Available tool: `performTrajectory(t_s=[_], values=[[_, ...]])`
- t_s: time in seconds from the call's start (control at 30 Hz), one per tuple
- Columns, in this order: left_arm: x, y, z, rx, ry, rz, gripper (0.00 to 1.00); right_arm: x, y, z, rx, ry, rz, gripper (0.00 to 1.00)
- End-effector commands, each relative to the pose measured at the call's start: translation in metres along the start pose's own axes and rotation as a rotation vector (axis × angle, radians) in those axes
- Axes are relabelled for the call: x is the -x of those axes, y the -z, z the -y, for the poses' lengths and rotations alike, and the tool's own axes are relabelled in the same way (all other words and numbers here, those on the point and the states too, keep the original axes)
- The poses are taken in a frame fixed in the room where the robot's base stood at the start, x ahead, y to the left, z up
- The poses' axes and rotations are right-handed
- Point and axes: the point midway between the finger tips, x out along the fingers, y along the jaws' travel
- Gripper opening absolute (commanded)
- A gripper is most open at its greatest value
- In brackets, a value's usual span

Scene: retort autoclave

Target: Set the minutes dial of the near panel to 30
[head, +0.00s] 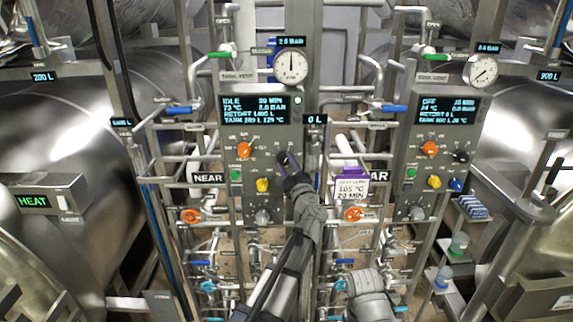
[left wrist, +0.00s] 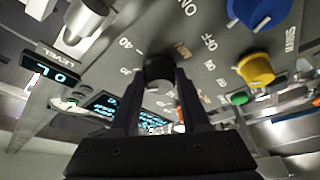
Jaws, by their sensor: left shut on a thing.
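The near panel (head: 222,150) is the grey box left of centre in the head view. Its lit display (head: 255,109) shows IDLE and a minutes figure that looks like 30 MIN, though the digits are small. My left gripper (head: 285,162) is at the panel's right side, shut on the black minutes dial. The dial's pointer is hidden. My right forearm shows at the bottom of the head view, but its gripper does not show.
An orange knob (head: 245,149), green button (head: 236,174) and yellow knob (head: 262,185) sit left of the dial. A blue knob (left wrist: 258,10) is close by. A purple-topped card (head: 350,186) reads 105 °C, 20 MIN. The far panel (head: 407,165) stands right, with pipes and valves around.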

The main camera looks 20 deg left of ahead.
Motion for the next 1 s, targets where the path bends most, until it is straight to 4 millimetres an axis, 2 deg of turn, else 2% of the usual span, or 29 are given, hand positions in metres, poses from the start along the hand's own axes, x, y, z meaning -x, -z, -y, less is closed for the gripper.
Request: performTrajectory(t_s=[0.1, 0.13, 0.37, 0.73, 0.87, 1.0], values=[[-0.001, 0.001, 0.0, -0.003, -0.001, -0.003, 0.0, 0.0, 0.0, 0.0, 0.0, 0.0, 0.0, 1.0], [-0.001, 0.001, 0.0, -0.003, -0.001, -0.003, 0.49, 0.0, 0.0, 0.0, 0.0, 0.0, 0.0, 1.0], [0.0, 0.0, 0.0, -0.002, -0.001, -0.001, 0.75, 0.0, 0.0, 0.0, 0.0, 0.0, 0.0, 1.0], [0.004, 0.0, 0.0, -0.001, -0.001, 0.0, 0.76, -0.001, 0.0, 0.0, 0.0, 0.0, 0.0, 1.0], [0.016, 0.0, 0.001, -0.001, -0.001, 0.001, 0.76, -0.004, 0.0, 0.0, 0.0, 0.0, 0.0, 1.0], [0.036, 0.0, 0.002, -0.002, -0.002, 0.001, 0.76, -0.009, 0.001, 0.001, -0.001, 0.0, 0.0, 1.0]])
